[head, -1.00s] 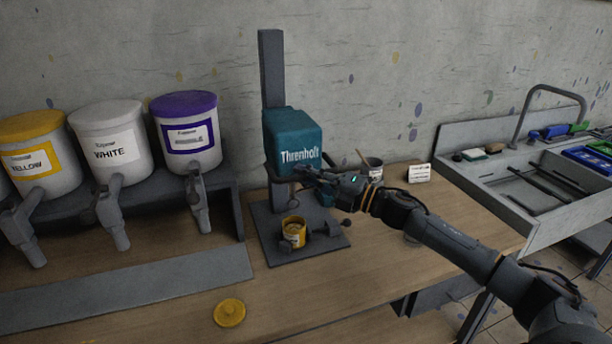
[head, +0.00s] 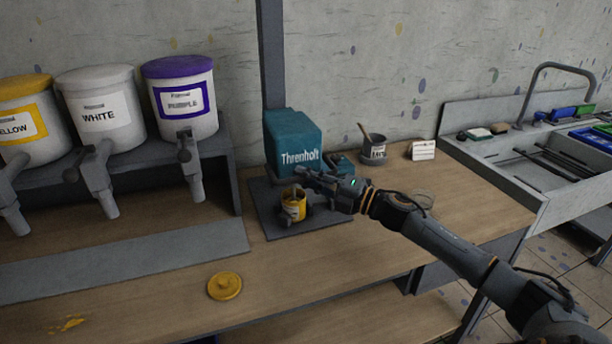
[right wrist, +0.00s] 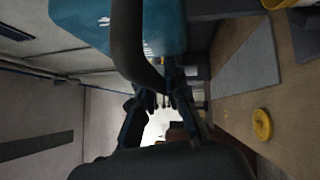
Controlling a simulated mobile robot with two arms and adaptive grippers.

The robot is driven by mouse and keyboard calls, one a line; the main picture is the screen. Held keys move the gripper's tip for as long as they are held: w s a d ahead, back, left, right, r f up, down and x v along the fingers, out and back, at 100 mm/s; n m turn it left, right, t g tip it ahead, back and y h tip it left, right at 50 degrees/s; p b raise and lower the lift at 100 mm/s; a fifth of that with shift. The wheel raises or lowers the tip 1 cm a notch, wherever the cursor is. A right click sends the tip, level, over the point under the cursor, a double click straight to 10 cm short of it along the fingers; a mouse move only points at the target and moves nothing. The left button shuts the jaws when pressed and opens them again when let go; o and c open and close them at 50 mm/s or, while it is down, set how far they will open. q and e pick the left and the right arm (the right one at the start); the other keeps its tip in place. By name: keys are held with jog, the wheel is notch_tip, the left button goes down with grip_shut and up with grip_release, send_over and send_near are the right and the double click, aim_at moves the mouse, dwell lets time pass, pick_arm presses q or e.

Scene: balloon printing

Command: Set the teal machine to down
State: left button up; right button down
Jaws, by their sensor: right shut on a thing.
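The teal machine (head: 293,138), lettered "Threnholt", sits low on its dark upright column (head: 271,60), close above the base plate (head: 266,212). A small yellow can (head: 293,206) stands on the plate, in front of the teal head. My right gripper (head: 308,175) is at the front lower edge of the head, shut on the machine's dark handle, which is mostly hidden in the head view. In the right wrist view a dark curved bar (right wrist: 128,40), seemingly that handle, runs from the teal housing (right wrist: 165,22) towards my fingers (right wrist: 163,98). My left gripper is out of view.
Yellow, white (head: 103,110) and purple (head: 183,105) dispensers stand on a rack at left. A yellow lid (head: 224,286) lies on the bench front. A grey pot (head: 374,148) and a white card (head: 422,150) stand behind my arm. A sink (head: 540,170) is at right.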

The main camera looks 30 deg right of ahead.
jog(key=shift+a+f, duration=0.1)
jog(key=shift+f, duration=0.3)
jog(key=c, duration=1.3)
grip_release()
jog(key=shift+c, duration=0.2)
jog(key=shift+r, duration=0.1)
jog(key=shift+s, duration=0.1)
jog(key=v, duration=1.2)
